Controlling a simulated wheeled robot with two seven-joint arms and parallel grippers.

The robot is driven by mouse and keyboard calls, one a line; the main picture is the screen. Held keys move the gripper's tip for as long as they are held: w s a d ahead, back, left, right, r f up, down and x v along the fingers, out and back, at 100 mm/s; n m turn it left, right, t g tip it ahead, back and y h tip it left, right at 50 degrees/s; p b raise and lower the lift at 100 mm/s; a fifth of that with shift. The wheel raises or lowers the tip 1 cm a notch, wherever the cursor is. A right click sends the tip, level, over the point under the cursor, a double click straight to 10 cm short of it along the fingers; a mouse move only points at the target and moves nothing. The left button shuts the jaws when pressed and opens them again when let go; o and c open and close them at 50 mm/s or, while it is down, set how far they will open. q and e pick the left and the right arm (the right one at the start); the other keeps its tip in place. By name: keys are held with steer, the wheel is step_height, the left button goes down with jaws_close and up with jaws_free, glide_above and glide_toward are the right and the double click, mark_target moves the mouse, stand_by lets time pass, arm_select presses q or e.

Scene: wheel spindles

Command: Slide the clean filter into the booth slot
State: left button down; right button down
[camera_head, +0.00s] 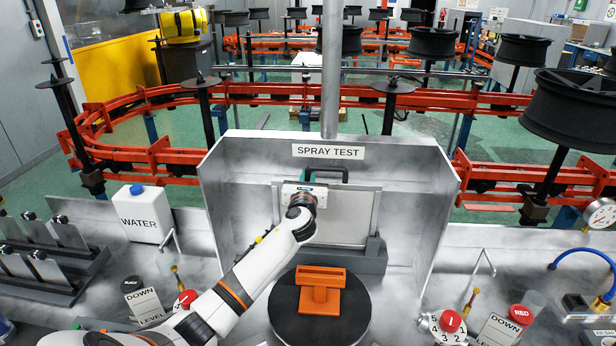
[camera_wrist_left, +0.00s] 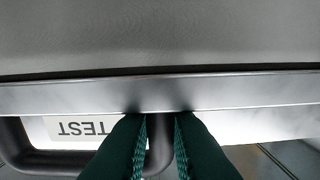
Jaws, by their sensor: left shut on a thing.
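The filter (camera_head: 358,212), a pale panel in a light metal frame with a black handle (camera_head: 355,172) on top, stands upright inside the spray test booth (camera_head: 428,180). Its bottom edge is at the dark grey slot base (camera_head: 365,263); I cannot tell how deep it sits. My left gripper (camera_head: 310,178) is at the handle, in front of the panel's upper left. In the left wrist view the green fingers (camera_wrist_left: 160,145) are shut on the black handle, and the filter's metal frame edge (camera_wrist_left: 70,95) runs across. My right gripper is not in view.
A black turntable (camera_head: 285,310) with an orange fixture (camera_head: 322,290) stands in front of the booth. A water jug (camera_head: 143,215) and a rack of grey panels (camera_head: 45,260) are at left. Red-topped knobs (camera_head: 450,322) sit on the front bench. A vertical pole (camera_head: 331,70) rises behind.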

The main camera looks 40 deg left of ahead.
arm_select(q)
steer(key=shift+f, duration=0.4)
steer(key=c, duration=1.3)
jaws_free()
steer(key=shift+r, duration=0.1)
steer(key=shift+c, duration=0.2)
steer(key=shift+s+d+f, duration=0.1)
steer(key=shift+s+f, duration=0.05)
steer(key=shift+f, duration=0.05)
steer(key=b+v, duration=0.3)
steer(key=v, duration=0.8)
steer(key=shift+s+d+r, duration=0.15)
steer(key=shift+s+d, duration=0.05)
steer(key=shift+s, duration=0.15)
